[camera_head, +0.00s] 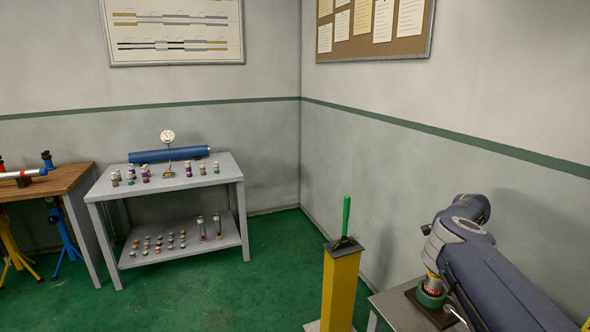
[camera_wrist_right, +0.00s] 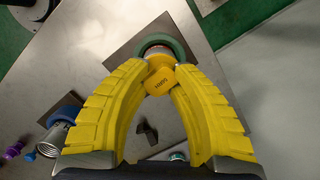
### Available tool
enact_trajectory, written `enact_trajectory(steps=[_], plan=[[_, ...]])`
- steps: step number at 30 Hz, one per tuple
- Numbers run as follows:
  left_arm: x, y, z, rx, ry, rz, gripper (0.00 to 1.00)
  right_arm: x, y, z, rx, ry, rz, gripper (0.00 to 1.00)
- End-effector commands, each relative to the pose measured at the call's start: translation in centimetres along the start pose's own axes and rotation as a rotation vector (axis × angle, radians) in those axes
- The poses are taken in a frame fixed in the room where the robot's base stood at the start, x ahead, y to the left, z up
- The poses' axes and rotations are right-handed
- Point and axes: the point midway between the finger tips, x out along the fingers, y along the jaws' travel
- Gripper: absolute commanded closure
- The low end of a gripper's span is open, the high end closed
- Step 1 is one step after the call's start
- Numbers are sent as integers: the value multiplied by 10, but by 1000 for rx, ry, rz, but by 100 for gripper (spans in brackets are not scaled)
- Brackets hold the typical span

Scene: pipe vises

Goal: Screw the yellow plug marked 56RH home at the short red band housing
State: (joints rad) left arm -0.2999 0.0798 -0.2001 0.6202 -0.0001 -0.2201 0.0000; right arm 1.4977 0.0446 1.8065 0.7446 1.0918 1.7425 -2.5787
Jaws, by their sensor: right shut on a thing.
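The yellow plug (camera_wrist_right: 160,82) shows its round end face in the right wrist view. Its dark marking appears upside down and is too small to read surely. My right gripper (camera_wrist_right: 159,66) has its yellow fingers shut on the plug. Just beyond the fingertips is a housing in a green ring (camera_wrist_right: 172,41), with a trace of red inside it. The plug overlaps the housing's mouth in this view; I cannot tell how deep it sits. My left gripper is not in view.
The housing stands on a dark plate (camera_wrist_right: 117,57) on a grey metal table (camera_wrist_right: 60,75). A blue-ringed metal fitting (camera_wrist_right: 54,136) and a small dark block (camera_wrist_right: 147,133) are nearby. A yellow post with a green handle (camera_head: 346,215) stands left of the table in the head view.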

Motion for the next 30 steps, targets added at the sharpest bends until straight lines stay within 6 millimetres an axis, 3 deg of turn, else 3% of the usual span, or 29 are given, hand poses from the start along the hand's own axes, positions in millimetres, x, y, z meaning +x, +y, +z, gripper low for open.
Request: enact_trajectory(steps=[17,30], plan=[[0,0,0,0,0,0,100,0,0,2,27,-2,-7,100],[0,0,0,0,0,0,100,0,0,4,531,-2,-109,100]])
